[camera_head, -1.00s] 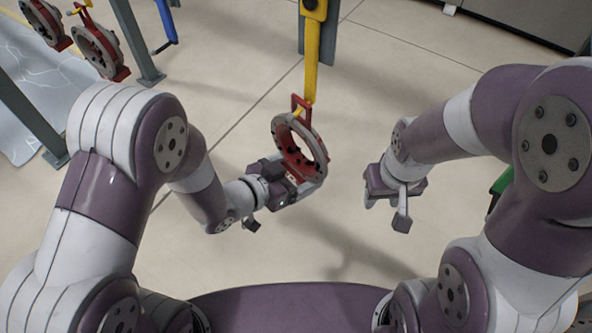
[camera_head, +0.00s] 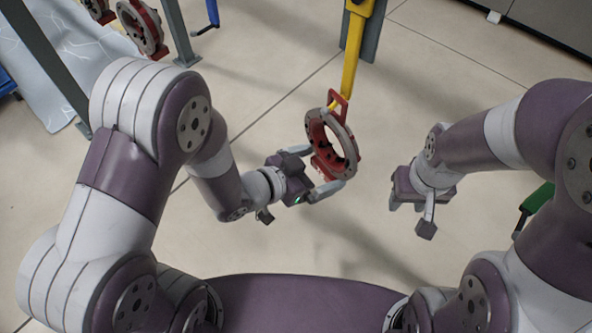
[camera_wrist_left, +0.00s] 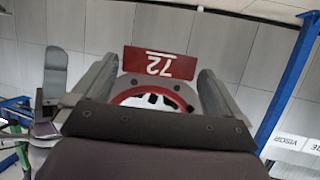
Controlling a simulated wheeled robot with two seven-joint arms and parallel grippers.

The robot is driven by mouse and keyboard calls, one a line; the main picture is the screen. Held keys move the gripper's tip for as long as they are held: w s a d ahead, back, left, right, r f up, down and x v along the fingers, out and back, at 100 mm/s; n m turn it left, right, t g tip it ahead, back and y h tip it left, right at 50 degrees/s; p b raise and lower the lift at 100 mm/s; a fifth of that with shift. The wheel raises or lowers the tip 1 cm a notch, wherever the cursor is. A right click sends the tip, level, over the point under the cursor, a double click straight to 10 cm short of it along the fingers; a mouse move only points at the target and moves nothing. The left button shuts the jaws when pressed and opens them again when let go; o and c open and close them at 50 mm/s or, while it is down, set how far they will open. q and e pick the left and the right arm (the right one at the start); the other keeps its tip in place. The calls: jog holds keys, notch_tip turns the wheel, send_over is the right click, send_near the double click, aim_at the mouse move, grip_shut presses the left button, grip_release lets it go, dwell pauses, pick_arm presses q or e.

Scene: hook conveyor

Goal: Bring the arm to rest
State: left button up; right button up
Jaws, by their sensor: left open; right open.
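My left gripper (camera_head: 318,172) is open in the head view. Its fingers are spread just left of and below a red and grey ring part (camera_head: 333,141), close to its lower edge. The ring hangs from a yellow hook (camera_head: 350,68). In the left wrist view, the two grey fingers (camera_wrist_left: 162,95) stand apart on either side of the ring (camera_wrist_left: 150,96), whose red plate (camera_wrist_left: 160,63) bears the number 72. I cannot tell whether the fingers touch it. My right gripper (camera_head: 407,208) is open and empty at the right, apart from the ring.
Other red and grey rings (camera_head: 143,28) hang at the upper left beside grey posts (camera_head: 172,30). A blue handle (camera_head: 208,14) is near them. A green object (camera_head: 537,198) is at the far right, partly behind my right arm. The floor between the arms is open.

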pick_arm(q)
jog(key=v, duration=1.1)
jog(key=a+f+n+g+y, duration=0.4)
jog(key=a+f+n+y, duration=0.25)
jog(key=a+y, duration=0.5)
jog(key=r+n+g, duration=0.2)
jog(key=r, duration=0.1)
jog(key=s+r+n+g+h+p, duration=0.1)
jog(key=r, duration=0.1)
jog(key=shift+r+n, duration=0.2)
jog(key=shift+n, duration=0.05)
dwell(0.7)
